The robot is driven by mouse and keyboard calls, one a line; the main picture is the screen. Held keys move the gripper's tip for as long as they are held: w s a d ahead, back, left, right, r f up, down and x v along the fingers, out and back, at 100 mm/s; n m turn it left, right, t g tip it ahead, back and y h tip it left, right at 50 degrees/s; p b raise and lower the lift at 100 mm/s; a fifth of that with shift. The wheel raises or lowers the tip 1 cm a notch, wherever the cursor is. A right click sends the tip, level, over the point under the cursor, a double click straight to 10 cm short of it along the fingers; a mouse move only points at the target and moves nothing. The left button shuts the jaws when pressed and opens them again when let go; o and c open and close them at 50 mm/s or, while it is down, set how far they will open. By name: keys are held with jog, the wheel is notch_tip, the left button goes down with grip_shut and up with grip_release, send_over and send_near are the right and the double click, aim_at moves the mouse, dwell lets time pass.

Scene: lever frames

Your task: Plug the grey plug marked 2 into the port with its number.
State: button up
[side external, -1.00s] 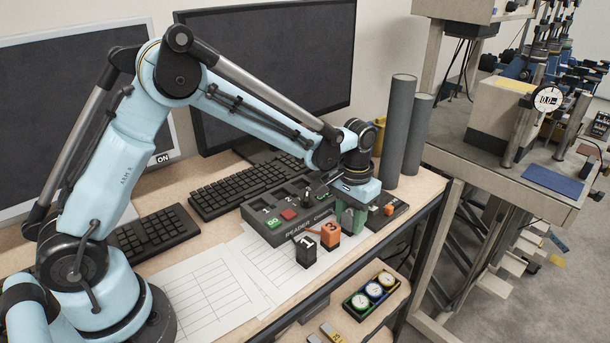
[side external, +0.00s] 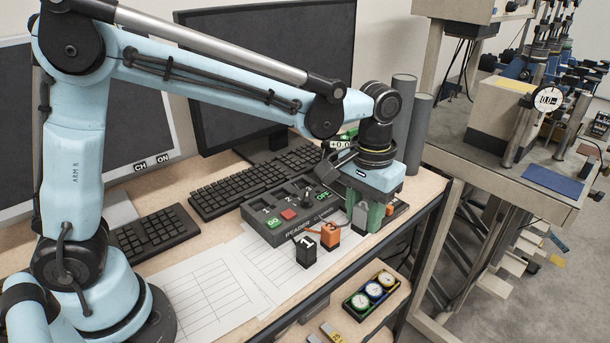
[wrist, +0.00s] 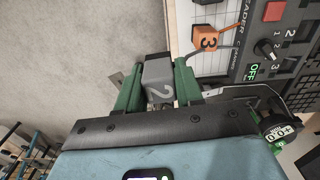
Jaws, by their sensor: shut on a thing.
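My gripper (side external: 361,209) has two green fingers and is shut on the grey plug (side external: 360,217). The dark reader box (side external: 262,224) lies left of my gripper, apart from the plug. Its face has the numbers 1, 2 and 3, a red button, a knob and green labels. In the wrist view the box (wrist: 238,22) is at upper right, partly cut off.
A black plug marked 1 (side external: 306,252) and an orange plug marked 3 (side external: 330,236) stand in front of the reader. A dark unit (side external: 400,208) is partly hidden behind my gripper. The desk edge runs close by. Keyboards and monitors (side external: 270,70) stand behind.

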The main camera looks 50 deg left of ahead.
jog(key=shift+s+d+r, duration=0.45)
jog(key=shift+d+r, duration=0.05)
jog(key=a, duration=2.5)
jog(key=shift+m, duration=0.4)
jog(key=shift+w+f, duration=0.2)
jog(key=shift+f, duration=1.35)
jog(key=shift+w+f, duration=0.15)
jog(key=shift+f, duration=1.4)
jog(key=shift+f, duration=0.85)
jog(key=o, duration=1.5)
